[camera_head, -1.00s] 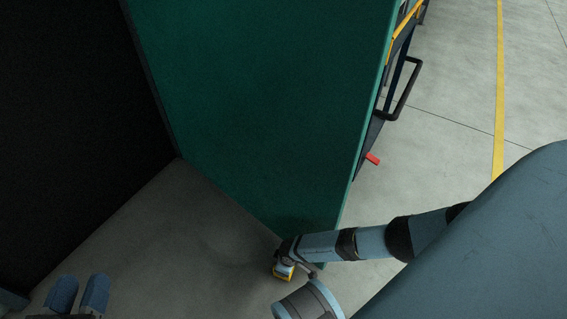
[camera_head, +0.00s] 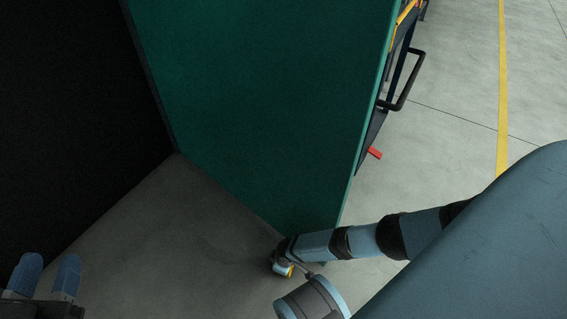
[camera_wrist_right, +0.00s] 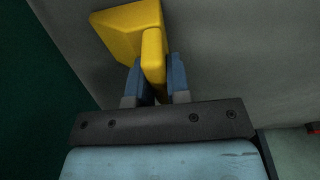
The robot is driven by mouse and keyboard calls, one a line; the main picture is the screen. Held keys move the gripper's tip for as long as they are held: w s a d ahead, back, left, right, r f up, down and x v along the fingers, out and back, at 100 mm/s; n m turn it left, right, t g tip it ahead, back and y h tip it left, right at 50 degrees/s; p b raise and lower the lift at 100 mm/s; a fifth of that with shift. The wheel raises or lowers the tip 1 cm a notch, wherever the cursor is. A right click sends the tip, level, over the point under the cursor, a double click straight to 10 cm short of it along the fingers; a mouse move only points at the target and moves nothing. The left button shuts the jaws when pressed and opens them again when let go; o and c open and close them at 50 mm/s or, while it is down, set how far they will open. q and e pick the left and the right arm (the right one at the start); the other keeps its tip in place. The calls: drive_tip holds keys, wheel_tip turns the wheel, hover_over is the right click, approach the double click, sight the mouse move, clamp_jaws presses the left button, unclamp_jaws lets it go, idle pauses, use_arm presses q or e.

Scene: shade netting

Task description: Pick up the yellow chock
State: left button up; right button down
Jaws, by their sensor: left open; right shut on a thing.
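The yellow chock (camera_wrist_right: 130,30) fills the upper left of the right wrist view. My right gripper (camera_wrist_right: 158,75) is shut on its narrow upright part, with one blue finger on each side.
A tall green panel (camera_head: 260,100) stands close behind my right gripper, and a black panel (camera_head: 70,120) is at the left. A rack with a dark handle (camera_head: 412,80) and a red piece (camera_head: 375,153) stand beyond the green panel. Grey floor (camera_head: 180,240) between the panels is clear.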

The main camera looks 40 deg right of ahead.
use_arm(q)
drive_tip(key=shift+r, duration=0.1)
use_arm(e)
drive_tip(key=shift+r, duration=0.15)
drive_tip(key=shift+r+p, duration=0.25)
drive_tip(key=shift+p, duration=0.1)
wheel_tip(320, 180, up, 10)
drive_tip(key=p, duration=0.7)
use_arm(q)
drive_tip(key=s+d+r+n+t+p, duration=0.1)
drive_tip(key=s+r+n+p, duration=0.2)
drive_tip(key=r+n+p, duration=0.2)
wheel_tip(320, 180, up, 3)
drive_tip(key=shift+s+f+y, duration=0.1)
drive_tip(key=shift+s+y, duration=0.05)
drive_tip(key=shift+y, duration=0.25)
use_arm(e)
wheel_tip(320, 180, up, 9)
drive_tip(key=shift+r, duration=0.2)
